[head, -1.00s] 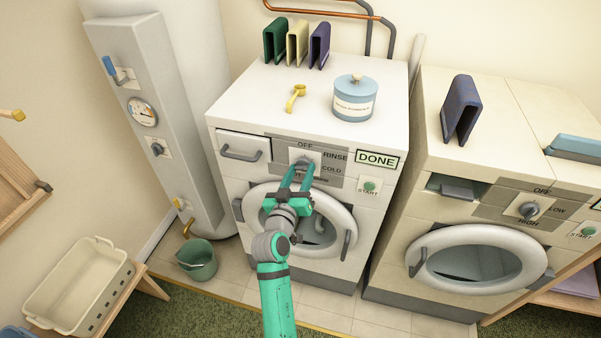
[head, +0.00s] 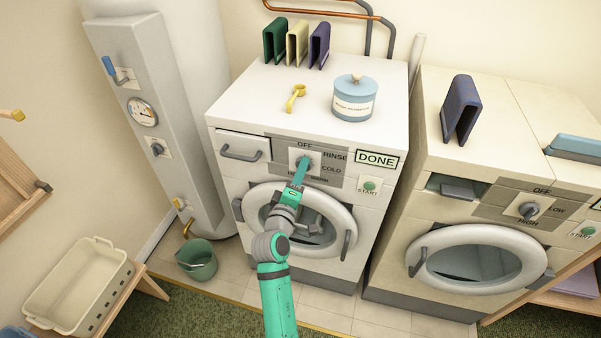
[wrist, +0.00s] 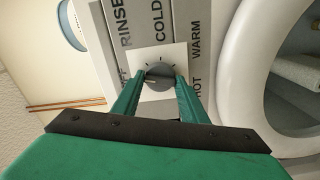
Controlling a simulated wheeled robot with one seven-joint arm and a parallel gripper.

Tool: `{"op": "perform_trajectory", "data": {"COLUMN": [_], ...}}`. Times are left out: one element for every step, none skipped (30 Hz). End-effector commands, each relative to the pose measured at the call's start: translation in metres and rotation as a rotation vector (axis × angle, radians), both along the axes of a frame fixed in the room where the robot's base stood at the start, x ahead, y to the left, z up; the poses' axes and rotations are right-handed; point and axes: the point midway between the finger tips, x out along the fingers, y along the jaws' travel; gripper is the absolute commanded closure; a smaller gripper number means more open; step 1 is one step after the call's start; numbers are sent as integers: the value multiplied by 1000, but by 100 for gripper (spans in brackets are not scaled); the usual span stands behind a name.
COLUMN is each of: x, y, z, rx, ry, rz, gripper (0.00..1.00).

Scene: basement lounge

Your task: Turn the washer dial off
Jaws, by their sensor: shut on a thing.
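The washer (head: 235,185) is the white machine with a DONE display (head: 377,159) on its front. Its dial (wrist: 160,72) is a grey knob on a white square plate, between the labels RINSE, COLD, WARM and HOT in the wrist view. My green gripper (head: 303,164) is at the dial in the head view and hides much of it. In the wrist view its two fingers (wrist: 160,80) are on opposite sides of the knob, shut on it. A pale mark on the knob points roughly left there, towards a partly hidden label ending in "FF".
A dryer-like machine (head: 440,225) with its own knob (head: 528,210) stands at the right. A green START button (head: 369,186) is right of the washer dial. A blue canister (head: 355,98) and yellow scoop (head: 295,98) are on top. The washer's round door (head: 345,225) is below my gripper.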

Motion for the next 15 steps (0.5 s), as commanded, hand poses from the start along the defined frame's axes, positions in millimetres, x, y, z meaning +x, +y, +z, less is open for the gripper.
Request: {"op": "perform_trajectory", "data": {"x": [0,0,0,0,0,0,0,0,0,0,0,0,0,0,0], "y": [-1,-2,-2,-1,-1,-1,-1,-1,-1,-1,-1,-1,-1,-1,-1], "z": [-1,-1,-1,-1,-1,-1,-1,-1,-1,-1,-1,-1,-1,-1,-1], "rx": [-33,-56,-83,-102,-121,-144,-160,-176,-194,-208,-218,-232,-241,-250,-259], "ry": [12,18,26,32,38,45,49,54,59,63,66,71,74,76,80], "rz": [-3,-3,-3,-3,-3,-3,-3,-2,-2,-2,-2,-3,-2,-3,-2], "gripper": [83,83,83,83,83,83,83,83,83,83,83,83,83,83,83]}}
